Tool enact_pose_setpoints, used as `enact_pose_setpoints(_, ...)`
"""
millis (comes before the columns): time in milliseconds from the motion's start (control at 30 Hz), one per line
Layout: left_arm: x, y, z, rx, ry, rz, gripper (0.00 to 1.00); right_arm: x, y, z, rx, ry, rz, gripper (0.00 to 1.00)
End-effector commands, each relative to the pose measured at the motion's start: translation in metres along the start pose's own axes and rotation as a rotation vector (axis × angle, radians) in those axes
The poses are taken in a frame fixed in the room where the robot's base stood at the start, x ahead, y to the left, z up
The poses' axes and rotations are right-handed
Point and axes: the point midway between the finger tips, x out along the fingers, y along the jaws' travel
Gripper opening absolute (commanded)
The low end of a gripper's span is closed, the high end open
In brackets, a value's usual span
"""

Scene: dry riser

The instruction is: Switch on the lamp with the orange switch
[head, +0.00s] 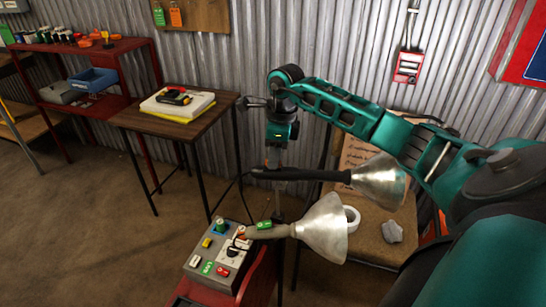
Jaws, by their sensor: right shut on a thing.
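My right gripper (275,168) reaches down from the teal arm and is shut on the dark handle of a lamp with a silver cone shade (380,182). This lamp lies roughly level in the air, its shade to the right. I cannot make out a switch on its handle; the gripper covers part of it. A second lamp with a silver shade (322,228) and a grey-brown handle is below it, with a small green part (264,225) by its handle. A small orange part (240,231) shows at the control box, partly hidden. My left gripper is not in view.
The grey control box (200,250) with coloured buttons stands on a red stand in front. A side table (130,120) holds a white and yellow stack with a black and red tool. A red shelf (60,47) stands at left. A board with a grey lump (392,231) is at right.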

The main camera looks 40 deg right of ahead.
Motion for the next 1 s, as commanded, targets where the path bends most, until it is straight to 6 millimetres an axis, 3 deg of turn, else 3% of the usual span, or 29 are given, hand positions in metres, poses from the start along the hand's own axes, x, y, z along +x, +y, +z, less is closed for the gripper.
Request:
enact_pose_setpoints(100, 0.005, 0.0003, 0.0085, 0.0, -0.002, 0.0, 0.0, 0.0023, -0.0007, -0.0035, 0.001, -0.053, -0.003, 0.0)
enact_pose_setpoints(433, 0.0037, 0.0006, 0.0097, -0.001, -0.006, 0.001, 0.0, -0.0003, -0.0002, -0.0022, 0.001, -0.074, -0.001, 0.0)
enact_pose_setpoints(467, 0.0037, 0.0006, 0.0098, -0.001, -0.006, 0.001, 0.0, -0.0003, -0.0002, -0.0022, 0.001, -0.074, -0.001, 0.24)
enact_pose_setpoints(700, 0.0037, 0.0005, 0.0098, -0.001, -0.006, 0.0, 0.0, -0.0002, -0.0002, -0.0022, 0.001, -0.073, 0.0, 0.47)
enact_pose_setpoints(1000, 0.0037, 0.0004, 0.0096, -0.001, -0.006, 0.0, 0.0, -0.0027, -0.0003, -0.0023, 0.0, -0.073, -0.001, 0.49)
